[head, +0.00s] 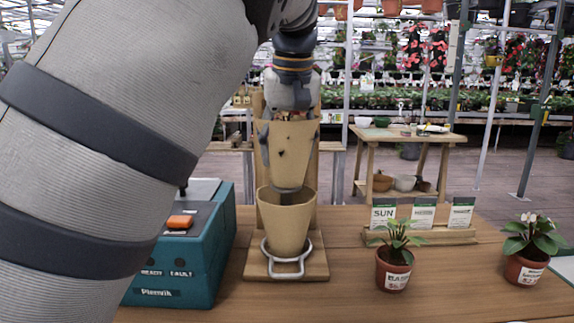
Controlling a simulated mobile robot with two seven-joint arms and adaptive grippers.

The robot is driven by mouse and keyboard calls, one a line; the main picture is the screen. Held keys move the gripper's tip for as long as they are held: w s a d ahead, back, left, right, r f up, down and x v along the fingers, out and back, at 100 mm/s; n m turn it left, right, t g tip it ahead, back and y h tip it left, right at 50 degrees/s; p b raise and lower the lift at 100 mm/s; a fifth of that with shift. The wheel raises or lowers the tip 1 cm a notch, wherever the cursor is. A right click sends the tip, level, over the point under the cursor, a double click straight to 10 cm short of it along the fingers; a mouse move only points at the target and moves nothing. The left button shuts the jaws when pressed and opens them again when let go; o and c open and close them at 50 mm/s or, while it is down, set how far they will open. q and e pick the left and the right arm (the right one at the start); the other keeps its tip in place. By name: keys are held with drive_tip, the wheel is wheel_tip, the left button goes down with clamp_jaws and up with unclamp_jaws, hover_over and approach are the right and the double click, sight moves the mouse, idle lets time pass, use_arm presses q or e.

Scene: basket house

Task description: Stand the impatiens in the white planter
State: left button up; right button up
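My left gripper (291,128) points down at the wooden stand, at the upper tan pot (290,165). A dark finger lies along the pot's left side; whether the fingers grip it is unclear. A lower tan pot (287,222) stands upright beneath it in a metal ring. A plant with pale flowers (535,240) stands upright in a terracotta pot at the right; it may be the impatiens, but its label is too small to read. My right gripper is not seen.
A teal box (170,285) with an orange button stands left of the stand. A leafy plant in a terracotta pot (394,270) stands right of it, before a wooden card rack (418,238) with a SUN card.

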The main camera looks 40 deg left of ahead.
sight(288, 150)
use_arm(q)
drive_tip(key=c, duration=0.6)
wheel_tip(288, 150, up, 8)
drive_tip(key=shift+w+r+b, duration=0.1)
drive_tip(key=shift+b, duration=0.4)
drive_tip(key=shift+r, duration=0.9)
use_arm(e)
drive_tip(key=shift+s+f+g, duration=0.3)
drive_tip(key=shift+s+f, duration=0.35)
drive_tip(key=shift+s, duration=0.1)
